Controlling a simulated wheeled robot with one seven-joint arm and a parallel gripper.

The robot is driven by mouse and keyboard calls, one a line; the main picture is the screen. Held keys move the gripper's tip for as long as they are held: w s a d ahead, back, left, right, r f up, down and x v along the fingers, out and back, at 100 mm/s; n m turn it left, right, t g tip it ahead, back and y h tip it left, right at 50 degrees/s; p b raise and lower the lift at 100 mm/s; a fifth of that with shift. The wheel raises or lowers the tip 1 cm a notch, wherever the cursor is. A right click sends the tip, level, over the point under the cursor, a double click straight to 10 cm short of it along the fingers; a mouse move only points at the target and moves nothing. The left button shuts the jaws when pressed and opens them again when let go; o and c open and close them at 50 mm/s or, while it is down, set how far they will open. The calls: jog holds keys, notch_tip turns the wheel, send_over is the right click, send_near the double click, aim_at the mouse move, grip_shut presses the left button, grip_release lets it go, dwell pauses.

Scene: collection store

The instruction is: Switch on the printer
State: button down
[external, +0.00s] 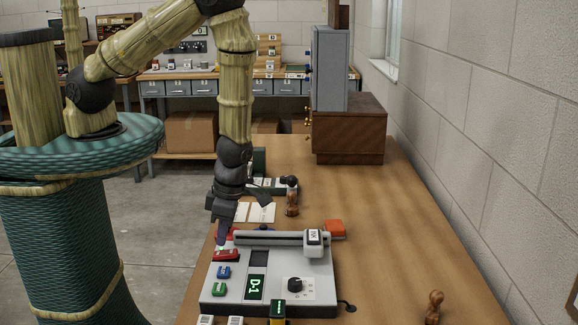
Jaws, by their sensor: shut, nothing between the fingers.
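The printer appears to be the grey desktop machine (237,287) at the front of the wooden table. It has a lit green display (256,287) reading "D-1", a black knob (295,285), and a carriage bar with a white block (314,242) along its back. A red part (226,254), a blue button (223,272) and a green button (218,289) line its left side. My gripper (221,242) points down, shut and empty, over the red part at the back left. Its tips overlap the red part in the picture; whether they touch cannot be told.
Behind the printer are an hourglass-like item (292,197), white cards (262,212) and an orange block (335,228). A wooden stamp (434,306) stands front right. A grey cabinet (329,68) on a brown box stands farther back. The table's right side is mostly clear, beside a wall.

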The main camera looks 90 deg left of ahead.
notch_tip(320, 180, up, 12)
jog(key=s+p, duration=0.2)
jog(key=p, duration=0.1)
jog(key=shift+s, duration=0.15)
dwell(0.4)
notch_tip(320, 180, up, 9)
jog(key=m+t+h, duration=0.1)
jog(key=m+t, duration=0.1)
jog(key=m, duration=1.5)
send_over(216, 253)
jog(key=w+a, duration=0.1)
jog(key=a, duration=0.1)
jog(key=a+r+m+t, duration=0.1)
jog(key=a+r+m, duration=0.1)
jog(key=r+m, duration=0.3)
jog(key=a+r+m+t+y, duration=0.1)
jog(key=r+m, duration=0.4)
jog(key=m, duration=0.9)
jog(key=shift+s+a+t, duration=0.15)
jog(key=shift+a+t, duration=0.25)
jog(key=shift+a, duration=0.5)
